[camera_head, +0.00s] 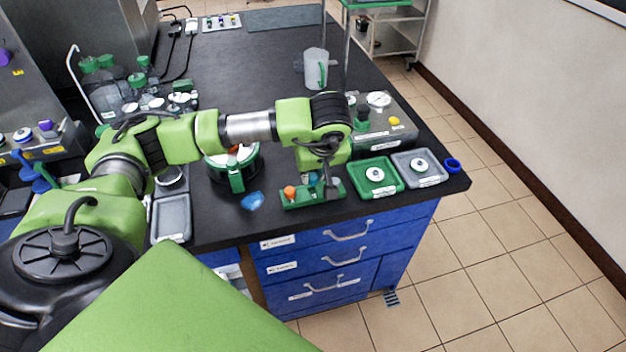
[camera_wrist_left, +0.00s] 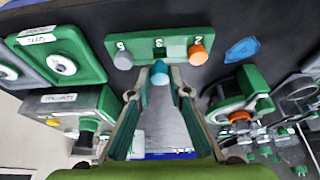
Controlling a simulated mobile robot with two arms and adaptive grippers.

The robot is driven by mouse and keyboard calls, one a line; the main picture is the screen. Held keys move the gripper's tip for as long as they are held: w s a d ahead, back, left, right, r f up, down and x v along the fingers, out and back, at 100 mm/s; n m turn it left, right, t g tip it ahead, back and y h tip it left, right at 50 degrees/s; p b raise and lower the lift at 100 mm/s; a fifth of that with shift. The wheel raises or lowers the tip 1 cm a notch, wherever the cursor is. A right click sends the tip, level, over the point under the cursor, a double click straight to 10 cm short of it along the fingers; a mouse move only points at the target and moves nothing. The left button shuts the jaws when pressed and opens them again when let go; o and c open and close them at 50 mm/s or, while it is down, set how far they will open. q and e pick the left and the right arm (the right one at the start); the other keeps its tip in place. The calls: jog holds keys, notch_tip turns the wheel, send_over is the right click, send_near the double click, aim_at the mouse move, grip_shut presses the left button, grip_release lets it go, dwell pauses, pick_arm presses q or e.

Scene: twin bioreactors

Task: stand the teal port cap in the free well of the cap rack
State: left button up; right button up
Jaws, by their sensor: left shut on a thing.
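The cap rack (camera_head: 313,199) is a small green rack near the front edge of the black bench. In the left wrist view the rack (camera_wrist_left: 146,40) carries a grey cap (camera_wrist_left: 123,59) at its left end and an orange cap (camera_wrist_left: 197,54) at its right. The orange cap also shows in the head view (camera_head: 290,192). My left gripper (camera_wrist_left: 160,84) is shut on the teal port cap (camera_wrist_left: 159,72), just in front of the rack's middle in that view. Whether the cap touches the rack is unclear. My right gripper is out of view.
A green tray (camera_head: 393,187) and a grey tray (camera_head: 436,179), each with a white round part, lie right of the rack. A grey box device (camera_head: 390,140) stands behind.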

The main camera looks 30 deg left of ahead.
aim_at(314, 181)
pick_arm(q)
notch_tip(314, 181, down, 2)
jog(key=shift+a+f+p, duration=0.1)
jog(key=shift+f+p, duration=0.1)
jog(key=shift+p, duration=0.5)
jog(key=shift+f, duration=0.4)
jog(key=shift+f, duration=0.2)
jog(key=o, duration=0.8)
jog(key=shift+c, duration=0.2)
